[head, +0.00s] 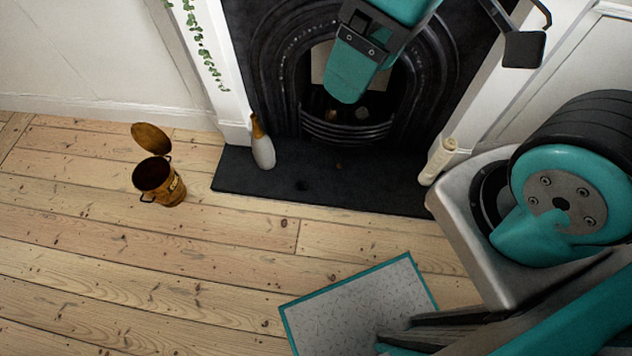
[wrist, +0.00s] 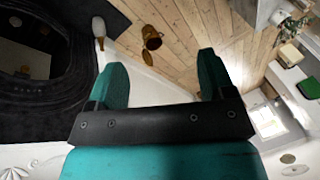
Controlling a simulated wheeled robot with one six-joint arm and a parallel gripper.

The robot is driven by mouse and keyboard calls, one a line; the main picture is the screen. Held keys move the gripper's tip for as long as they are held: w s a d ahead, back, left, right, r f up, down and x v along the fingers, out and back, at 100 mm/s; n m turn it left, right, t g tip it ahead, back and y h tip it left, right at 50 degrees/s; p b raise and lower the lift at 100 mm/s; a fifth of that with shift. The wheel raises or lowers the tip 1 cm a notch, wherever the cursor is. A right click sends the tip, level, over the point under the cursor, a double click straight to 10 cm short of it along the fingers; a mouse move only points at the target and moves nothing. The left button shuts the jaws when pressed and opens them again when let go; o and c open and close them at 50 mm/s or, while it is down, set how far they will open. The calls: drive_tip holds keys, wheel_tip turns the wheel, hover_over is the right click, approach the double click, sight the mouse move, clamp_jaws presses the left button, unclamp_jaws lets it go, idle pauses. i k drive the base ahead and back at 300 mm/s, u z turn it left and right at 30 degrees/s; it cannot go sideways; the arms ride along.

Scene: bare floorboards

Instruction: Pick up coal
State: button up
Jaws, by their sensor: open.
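A small dark lump (head: 303,185), probably coal, lies on the black hearth slab (head: 250,190). It is dark on dark, so its shape is hard to make out. My gripper (wrist: 162,78) is open with nothing between its two teal fingers in the wrist view. In the head view my gripper (head: 345,92) hangs in front of the fireplace opening, up and to the right of the lump, and only one finger shows clearly. The lump cannot be made out in the wrist view.
A brass bucket (head: 158,182) with its lid raised stands on the floorboards at left; it also shows in the wrist view (wrist: 152,38). A white bottle-like object (head: 263,152) and a cream roll (head: 437,161) stand at the hearth's sides. The black fireplace (head: 285,80) is behind. Floor between is clear.

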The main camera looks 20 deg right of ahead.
sight(302, 184)
drive_tip(key=k, duration=0.5)
drive_tip(key=u, duration=0.6)
drive_tip(key=i, duration=1.3)
drive_tip(key=z, duration=0.45)
